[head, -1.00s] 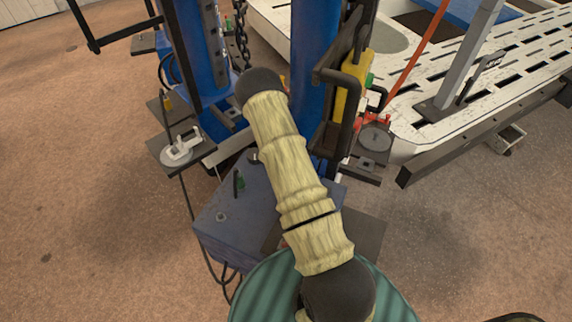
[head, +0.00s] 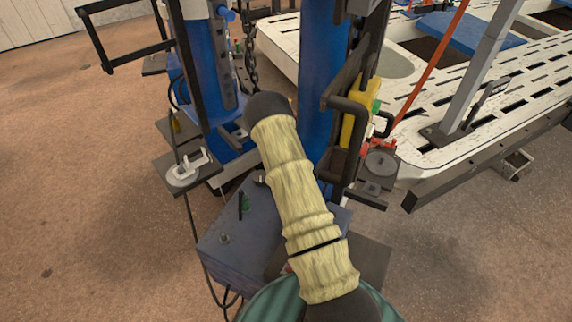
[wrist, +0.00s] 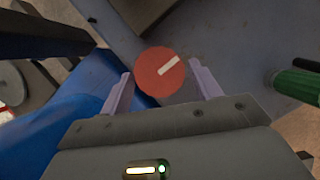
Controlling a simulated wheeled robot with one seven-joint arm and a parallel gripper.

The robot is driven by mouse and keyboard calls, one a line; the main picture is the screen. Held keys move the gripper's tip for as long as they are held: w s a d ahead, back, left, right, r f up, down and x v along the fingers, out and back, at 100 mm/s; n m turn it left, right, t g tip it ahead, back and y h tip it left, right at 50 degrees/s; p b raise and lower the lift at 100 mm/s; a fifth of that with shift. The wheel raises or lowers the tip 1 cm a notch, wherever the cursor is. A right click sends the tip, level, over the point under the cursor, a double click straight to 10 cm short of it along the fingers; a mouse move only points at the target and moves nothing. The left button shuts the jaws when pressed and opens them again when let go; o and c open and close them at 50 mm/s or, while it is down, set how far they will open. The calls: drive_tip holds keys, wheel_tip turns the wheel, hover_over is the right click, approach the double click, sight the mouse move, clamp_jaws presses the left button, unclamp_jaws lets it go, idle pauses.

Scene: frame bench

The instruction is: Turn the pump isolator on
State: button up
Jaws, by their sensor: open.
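The pump isolator appears in the wrist view as a round red knob (wrist: 153,80) with a white bar that slants up to the right. It sits on a grey-blue surface (wrist: 215,25). My gripper (wrist: 161,74) is open, with one finger on each side of the knob. I see space at the knob's right, while the left finger is close to its edge; contact cannot be told. In the head view the grey-blue box (head: 235,250) stands below my arm, which hides my gripper and the knob.
A green fitting with a black end (wrist: 300,82) lies right of the knob in the wrist view. Blue posts (head: 318,75), a chain (head: 251,65) and a black bracket (head: 345,130) crowd around my arm. A slotted white bench (head: 480,100) stands right. Floor is open at left.

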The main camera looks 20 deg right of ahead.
drive_tip(key=v, duration=1.6)
drive_tip(key=shift+w+r, duration=0.15)
drive_tip(key=shift+r, duration=0.2)
drive_tip(key=shift+a, duration=0.1)
drive_tip(key=s+a+r+m+t, duration=0.1)
drive_tip(key=s+a+r+t, duration=0.1)
drive_tip(key=s+a+r, duration=0.45)
drive_tip(key=s+a+r+t, duration=0.1)
drive_tip(key=s+a+t, duration=0.2)
drive_tip(key=s, duration=0.7)
drive_tip(key=s+a+r+m+t, duration=0.1)
drive_tip(key=s+a+r+t, duration=0.2)
drive_tip(key=s, duration=0.6)
wheel_tip(320, 180, up, 12)
drive_tip(key=a+g+p, duration=0.1)
drive_tip(key=p, duration=1)
drive_tip(key=shift+a+y+p, duration=0.2)
drive_tip(key=shift+y+p, duration=0.2)
drive_tip(key=shift+s, duration=0.1)
